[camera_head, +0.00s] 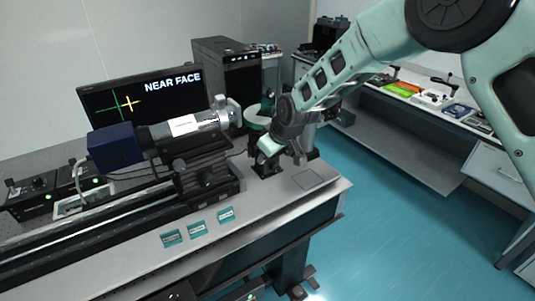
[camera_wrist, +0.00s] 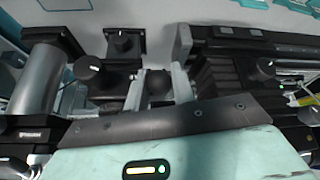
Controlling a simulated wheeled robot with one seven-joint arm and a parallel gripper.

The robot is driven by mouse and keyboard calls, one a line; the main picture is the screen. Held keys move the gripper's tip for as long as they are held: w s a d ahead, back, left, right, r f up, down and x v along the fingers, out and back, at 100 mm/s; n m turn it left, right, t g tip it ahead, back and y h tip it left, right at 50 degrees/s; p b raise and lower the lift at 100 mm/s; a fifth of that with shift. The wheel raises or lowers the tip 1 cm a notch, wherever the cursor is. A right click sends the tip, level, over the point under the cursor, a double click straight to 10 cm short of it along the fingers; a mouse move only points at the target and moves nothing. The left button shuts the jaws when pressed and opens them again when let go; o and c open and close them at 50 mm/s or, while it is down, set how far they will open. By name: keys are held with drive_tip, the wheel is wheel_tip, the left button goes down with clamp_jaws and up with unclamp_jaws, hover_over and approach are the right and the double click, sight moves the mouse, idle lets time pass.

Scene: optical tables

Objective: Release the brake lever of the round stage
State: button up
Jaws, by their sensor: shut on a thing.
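My gripper (camera_head: 266,163) is low over the right end of the optical table, by the end of the long rail. In the wrist view the two grey fingers of my gripper (camera_wrist: 158,86) stand either side of a dark rounded knob (camera_wrist: 158,80) and are shut on it. I cannot tell whether this knob belongs to the brake lever. The dark mount beside it carries another black knob (camera_wrist: 122,40). The round stage cannot be made out clearly, as my wrist and gripper cover much of that spot.
A blue and silver optical instrument (camera_head: 118,146) lies along the rail at left. A monitor (camera_head: 140,97) reading NEAR FACE stands behind it. Several teal labels (camera_head: 197,228) lie on the table's front. A side bench (camera_head: 400,140) stands right, beyond open floor (camera_head: 400,225).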

drive_tip(key=o, duration=0.9)
drive_tip(key=b+v, duration=0.5)
drive_tip(key=v, duration=1.2)
drive_tip(key=shift+s+r, duration=0.1)
drive_tip(key=shift+r, duration=0.05)
drive_tip(key=s+d+f+g+h, duration=0.1)
drive_tip(key=s+d+f, duration=0.2)
drive_tip(key=s, duration=0.8)
drive_tip(key=s+d+f+m+g+h+b, duration=0.1)
drive_tip(key=s+d+f, duration=0.2)
drive_tip(key=s, duration=0.8)
drive_tip(key=s+d+f+m+g+h+b, duration=0.1)
drive_tip(key=s+d+f, duration=0.3)
drive_tip(key=s, duration=0.7)
drive_tip(key=shift+d+g, duration=0.2)
drive_tip(key=shift+g, duration=0.4)
